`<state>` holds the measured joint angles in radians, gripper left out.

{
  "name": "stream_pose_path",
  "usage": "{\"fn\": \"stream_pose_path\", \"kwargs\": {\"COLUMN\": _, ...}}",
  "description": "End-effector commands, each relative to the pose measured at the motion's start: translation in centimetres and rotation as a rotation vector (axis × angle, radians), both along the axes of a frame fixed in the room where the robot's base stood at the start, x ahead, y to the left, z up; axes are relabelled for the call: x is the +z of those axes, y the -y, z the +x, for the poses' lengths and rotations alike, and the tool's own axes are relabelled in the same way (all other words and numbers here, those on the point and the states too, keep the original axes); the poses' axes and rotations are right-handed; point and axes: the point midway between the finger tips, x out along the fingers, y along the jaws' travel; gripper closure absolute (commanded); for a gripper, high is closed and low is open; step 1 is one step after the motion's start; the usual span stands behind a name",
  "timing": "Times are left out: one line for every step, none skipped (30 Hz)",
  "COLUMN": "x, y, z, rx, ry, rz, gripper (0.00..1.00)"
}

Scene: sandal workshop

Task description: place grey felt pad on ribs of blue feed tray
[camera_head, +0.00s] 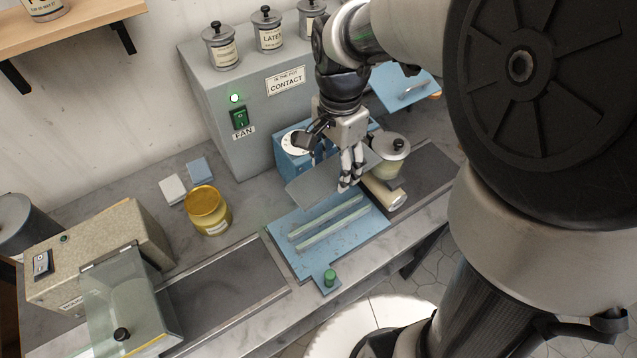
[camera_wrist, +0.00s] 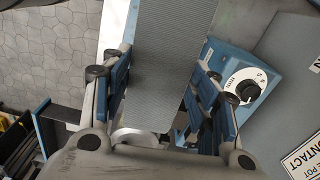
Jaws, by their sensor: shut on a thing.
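The grey felt pad (camera_head: 310,188) is a flat, thin rectangle in the head view, held in the air and roughly level. My gripper (camera_head: 349,172) is shut on its right-hand end. In the wrist view the pad (camera_wrist: 160,62) runs up between the fingers of my gripper (camera_wrist: 158,95). The blue feed tray (camera_head: 300,262) lies on the bench below and in front of the pad, with two pale parallel ribs (camera_head: 330,229) across it. The pad appears above the tray's back edge, apart from the ribs. The pad hides part of the tray's back.
A blue box with a white dial (camera_wrist: 243,84) stands close behind my gripper. A lidded pot (camera_head: 390,150) and a pale roller (camera_head: 384,194) are just right. A green knob (camera_head: 330,278) is at the tray's front. A yellow jar (camera_head: 207,211) stands left.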

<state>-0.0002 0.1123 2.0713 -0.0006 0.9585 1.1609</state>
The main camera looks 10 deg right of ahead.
Motion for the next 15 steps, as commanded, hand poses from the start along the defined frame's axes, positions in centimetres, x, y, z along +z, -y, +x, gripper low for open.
{"fn": "stream_pose_path", "kwargs": {"x": 0.6, "y": 0.0, "z": -0.1, "rx": -0.032, "ry": 0.003, "rz": 0.000, "gripper": 0.65}}
{"fn": "stream_pose_path", "kwargs": {"x": 0.7, "y": 0.0, "z": -0.2, "rx": -0.049, "ry": 0.002, "rz": 0.000, "gripper": 0.65}}
{"fn": "stream_pose_path", "kwargs": {"x": 0.9, "y": 0.0, "z": -0.3, "rx": -0.067, "ry": 0.001, "rz": -0.001, "gripper": 0.65}}
{"fn": "stream_pose_path", "kwargs": {"x": 0.9, "y": 0.0, "z": -0.4, "rx": -0.078, "ry": 0.001, "rz": 0.000, "gripper": 0.65}}
{"fn": "stream_pose_path", "kwargs": {"x": 0.8, "y": 0.0, "z": -0.4, "rx": -0.085, "ry": 0.000, "rz": 0.000, "gripper": 0.65}}
{"fn": "stream_pose_path", "kwargs": {"x": 0.5, "y": 0.0, "z": -0.5, "rx": -0.092, "ry": -0.001, "rz": -0.001, "gripper": 0.65}}
{"fn": "stream_pose_path", "kwargs": {"x": 0.2, "y": 0.0, "z": -0.5, "rx": -0.096, "ry": -0.002, "rz": 0.000, "gripper": 0.65}}
{"fn": "stream_pose_path", "kwargs": {"x": -0.4, "y": 0.0, "z": -0.5, "rx": -0.099, "ry": -0.003, "rz": 0.000, "gripper": 0.65}}
{"fn": "stream_pose_path", "kwargs": {"x": -1.3, "y": 0.0, "z": -0.6, "rx": -0.100, "ry": -0.004, "rz": 0.000, "gripper": 0.65}}
{"fn": "stream_pose_path", "kwargs": {"x": -2.0, "y": 0.0, "z": -0.6, "rx": -0.100, "ry": -0.005, "rz": 0.000, "gripper": 0.65}}
{"fn": "stream_pose_path", "kwargs": {"x": -2.9, "y": 0.0, "z": -0.6, "rx": -0.100, "ry": -0.005, "rz": 0.000, "gripper": 0.65}}
{"fn": "stream_pose_path", "kwargs": {"x": -4.1, "y": 0.0, "z": -0.6, "rx": -0.099, "ry": -0.006, "rz": -0.001, "gripper": 0.65}}
{"fn": "stream_pose_path", "kwargs": {"x": -4.9, "y": 0.0, "z": -0.6, "rx": -0.099, "ry": -0.005, "rz": 0.000, "gripper": 0.65}}
{"fn": "stream_pose_path", "kwargs": {"x": -5.7, "y": 0.0, "z": -0.6, "rx": -0.098, "ry": -0.006, "rz": -0.001, "gripper": 0.65}}
{"fn": "stream_pose_path", "kwargs": {"x": -6.8, "y": 0.0, "z": -0.6, "rx": -0.098, "ry": -0.006, "rz": -0.001, "gripper": 0.65}}
